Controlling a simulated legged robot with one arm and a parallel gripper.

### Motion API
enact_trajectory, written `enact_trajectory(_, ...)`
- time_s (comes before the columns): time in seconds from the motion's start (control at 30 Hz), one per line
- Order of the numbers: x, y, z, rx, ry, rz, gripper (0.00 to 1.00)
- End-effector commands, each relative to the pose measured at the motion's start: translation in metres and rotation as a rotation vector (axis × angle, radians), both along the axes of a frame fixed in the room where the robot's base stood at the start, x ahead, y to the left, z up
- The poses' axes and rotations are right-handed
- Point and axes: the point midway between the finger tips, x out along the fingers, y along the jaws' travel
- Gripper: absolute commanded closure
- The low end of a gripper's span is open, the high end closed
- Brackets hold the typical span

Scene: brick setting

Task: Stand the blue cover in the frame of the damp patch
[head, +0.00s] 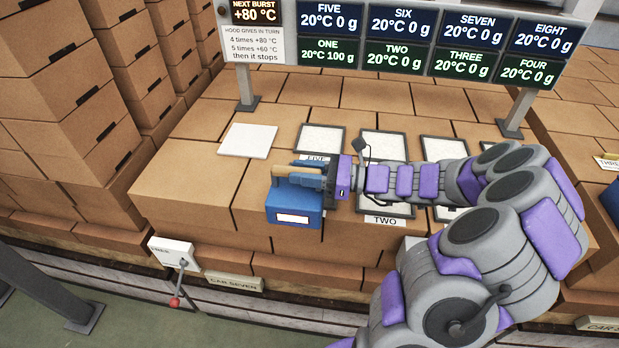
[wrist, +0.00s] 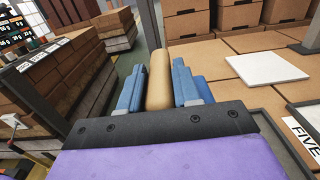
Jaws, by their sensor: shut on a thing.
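My gripper (head: 300,178) is shut on the handle, which shows upright between the blue fingers in the wrist view (wrist: 159,82). The cover is over the front left of the box-topped surface; I cannot tell whether it touches. Black-edged pale frames lie to the right, including one by the label FIVE (head: 322,139) and one labelled TWO (head: 400,210). The board (head: 323,52) reads 100 g for ONE and 0 g for the others. Frame ONE is not visible.
A white square plate (head: 248,140) lies left of the frames. Stacked cartons (head: 75,110) stand at the left. A white box with a red-knobbed lever (head: 174,270) is at the front edge. My arm covers part of the right frames.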

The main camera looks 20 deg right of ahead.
Motion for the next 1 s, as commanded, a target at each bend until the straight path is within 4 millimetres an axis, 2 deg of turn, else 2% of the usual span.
enact_trajectory(0.2, 0.027, -0.032, -0.003, 0.004, -0.005, -0.004, 1.0)
enact_trajectory(0.4, 0.049, -0.053, -0.006, 0.007, -0.005, -0.004, 1.0)
enact_trajectory(0.7, 0.079, -0.063, -0.008, 0.0, -0.006, -0.003, 1.0)
enact_trajectory(1.0, 0.089, -0.079, -0.008, 0.004, -0.008, -0.005, 1.0)
